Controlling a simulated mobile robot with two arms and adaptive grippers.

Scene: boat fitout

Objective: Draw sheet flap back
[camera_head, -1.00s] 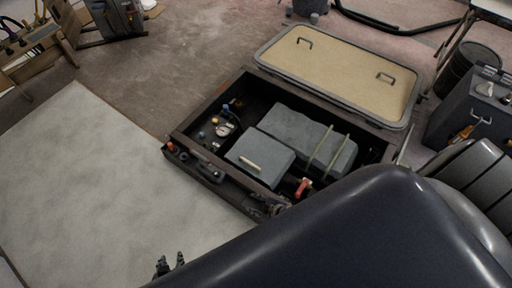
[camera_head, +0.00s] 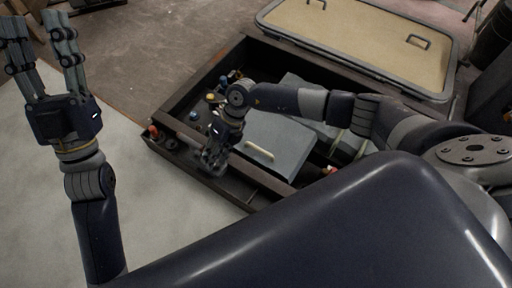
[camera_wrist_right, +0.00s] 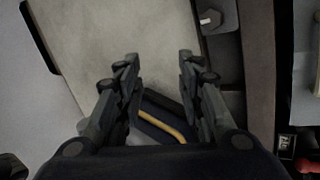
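A pale grey sheet (camera_head: 40,190) lies flat on the floor at the left of the head view, beside the open dark box. My right gripper (camera_head: 212,163) points down at the box's near left side. In the right wrist view its fingers (camera_wrist_right: 157,62) are apart, with no material pinched between them. A pale panel with a dark edge (camera_wrist_right: 110,40) lies beyond them; I cannot tell whether it is the sheet. My left gripper (camera_head: 36,26) is raised over the left side, fingers up and spread, empty. No separate flap can be made out.
The dark box (camera_head: 262,178) holds a grey lidded case (camera_head: 270,145) and small fittings. A tan hatch panel (camera_head: 365,40) with handles lies behind it. A yellow-striped dark part (camera_wrist_right: 165,118) shows low between the right fingers. Bare brown floor (camera_head: 150,50) lies behind the sheet.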

